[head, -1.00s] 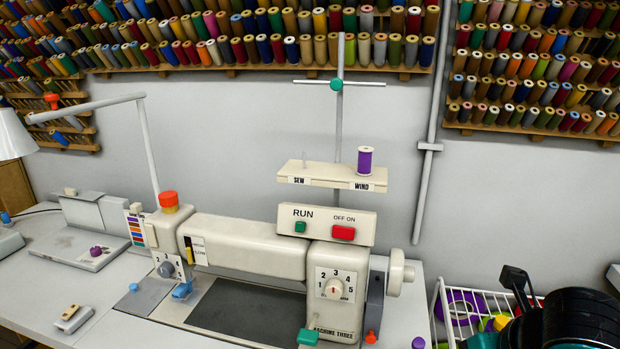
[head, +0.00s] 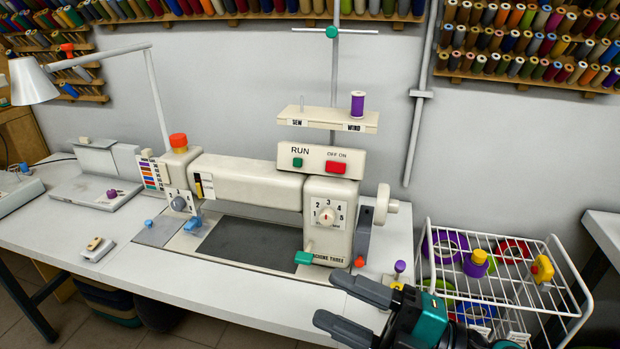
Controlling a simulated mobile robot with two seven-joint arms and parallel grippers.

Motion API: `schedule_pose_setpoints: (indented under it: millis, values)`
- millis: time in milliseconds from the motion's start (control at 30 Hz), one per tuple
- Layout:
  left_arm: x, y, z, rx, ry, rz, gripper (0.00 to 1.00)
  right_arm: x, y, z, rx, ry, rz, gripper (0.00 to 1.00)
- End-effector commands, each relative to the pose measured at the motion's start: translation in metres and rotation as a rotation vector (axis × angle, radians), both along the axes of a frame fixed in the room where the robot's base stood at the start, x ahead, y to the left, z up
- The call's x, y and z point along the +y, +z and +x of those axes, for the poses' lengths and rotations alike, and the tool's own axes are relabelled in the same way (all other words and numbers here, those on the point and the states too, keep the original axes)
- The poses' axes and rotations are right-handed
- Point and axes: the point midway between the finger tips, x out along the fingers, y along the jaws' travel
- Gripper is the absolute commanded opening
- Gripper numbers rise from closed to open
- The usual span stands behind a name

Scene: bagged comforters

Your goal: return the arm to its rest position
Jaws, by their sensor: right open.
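My right gripper (head: 352,308) is in the head view at the lower right, in front of the table's front edge. Its two dark grey fingers point left and stand apart, with nothing between them. Its teal and black wrist (head: 430,318) covers part of the wire rack. The cream sewing machine (head: 245,187) stands on the table beyond the gripper. A purple thread spool (head: 357,104) stands upright on the machine's upper shelf, at the WIND end. My left gripper is not in view.
The white wire rack (head: 548,275), holding colourful items, stands right of the table, close to my right arm. A lamp (head: 32,82) stands at the left. The white table (head: 195,288) has bare room along its front. Racks of thread spools line the wall.

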Motion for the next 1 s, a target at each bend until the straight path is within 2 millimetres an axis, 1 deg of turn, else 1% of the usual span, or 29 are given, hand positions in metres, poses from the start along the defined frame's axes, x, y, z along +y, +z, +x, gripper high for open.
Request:
schedule_pose_setpoints:
  millis: [33,67,100,133,167,200,233,267,300,367,400,500,600,700,1000]
  values:
    - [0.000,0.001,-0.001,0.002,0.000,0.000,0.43,-0.013,-0.008,0.015,0.109,-0.118,0.110,0.51]
    - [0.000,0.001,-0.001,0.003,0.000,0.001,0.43,-0.022,-0.014,0.024,0.171,-0.190,0.166,0.51]
    - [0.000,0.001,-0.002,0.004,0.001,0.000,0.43,-0.036,-0.028,0.034,0.259,-0.289,0.231,0.51]
    - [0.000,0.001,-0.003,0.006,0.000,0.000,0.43,-0.047,-0.041,0.040,0.331,-0.364,0.274,0.51]
    - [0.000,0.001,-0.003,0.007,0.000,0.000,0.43,-0.059,-0.056,0.045,0.407,-0.440,0.311,0.51]
    - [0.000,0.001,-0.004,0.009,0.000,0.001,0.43,-0.075,-0.080,0.048,0.512,-0.538,0.355,0.51]
    - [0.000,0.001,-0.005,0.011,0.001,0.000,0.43,-0.086,-0.100,0.047,0.596,-0.611,0.380,0.51]
    - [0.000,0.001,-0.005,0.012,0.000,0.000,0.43,-0.096,-0.120,0.044,0.677,-0.677,0.402,0.51]
    - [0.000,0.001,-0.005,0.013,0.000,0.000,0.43,-0.107,-0.147,0.037,0.781,-0.756,0.420,0.51]
    - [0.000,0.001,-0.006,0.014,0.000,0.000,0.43,-0.119,-0.182,0.023,0.922,-0.850,0.438,0.51]
    - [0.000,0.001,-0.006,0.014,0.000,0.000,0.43,-0.125,-0.203,0.012,1.005,-0.902,0.444,0.51]
    - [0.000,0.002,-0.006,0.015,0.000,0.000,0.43,-0.133,-0.242,-0.015,1.174,-0.990,0.451,0.51]
    - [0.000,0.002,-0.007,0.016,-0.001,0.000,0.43,-0.135,-0.264,-0.034,1.279,-1.034,0.451,0.51]
    - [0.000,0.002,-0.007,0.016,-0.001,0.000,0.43,-0.136,-0.273,-0.043,1.326,-1.052,0.453,0.51]
    - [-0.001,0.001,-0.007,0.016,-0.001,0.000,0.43,-0.136,-0.274,-0.044,1.331,-1.053,0.452,0.51]
